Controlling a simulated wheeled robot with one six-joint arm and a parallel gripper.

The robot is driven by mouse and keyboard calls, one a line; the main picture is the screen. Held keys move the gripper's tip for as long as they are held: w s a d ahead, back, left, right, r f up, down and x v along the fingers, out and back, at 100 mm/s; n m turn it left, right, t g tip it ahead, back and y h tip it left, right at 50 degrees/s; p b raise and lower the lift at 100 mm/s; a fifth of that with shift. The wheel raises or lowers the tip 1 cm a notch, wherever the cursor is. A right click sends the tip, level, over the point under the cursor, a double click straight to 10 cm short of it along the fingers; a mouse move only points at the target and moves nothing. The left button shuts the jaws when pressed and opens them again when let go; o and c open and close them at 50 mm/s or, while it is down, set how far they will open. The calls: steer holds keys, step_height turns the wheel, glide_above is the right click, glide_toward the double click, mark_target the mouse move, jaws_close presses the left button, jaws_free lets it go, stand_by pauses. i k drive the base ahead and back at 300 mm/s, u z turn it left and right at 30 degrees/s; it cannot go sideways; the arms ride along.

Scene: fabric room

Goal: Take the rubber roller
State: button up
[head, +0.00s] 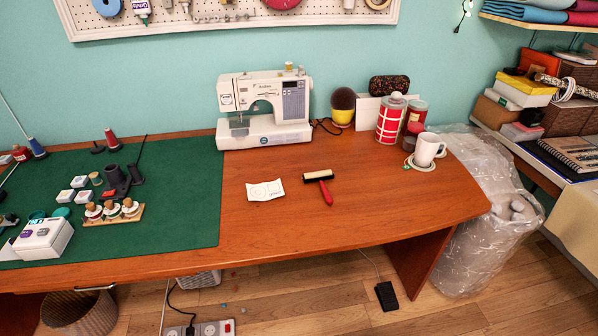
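The rubber roller (319,176) lies on the bare wooden part of the table (290,220). It has a black cylinder and a red handle (326,193) that points toward the front edge and slightly right. Nothing covers it. A small white paper (265,190) lies just to its left, apart from it. My gripper is not in the head view.
A white sewing machine (264,110) stands behind the roller. A white mug (428,149) on a coaster and red-patterned tins (391,120) stand at the back right. A green mat (180,210) with several small items covers the left. The wood around the roller's right and front is clear.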

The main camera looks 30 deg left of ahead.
mark_target(327, 196)
steer(key=u, duration=0.6)
steer(key=i, duration=1.1)
steer(key=u, duration=0.6)
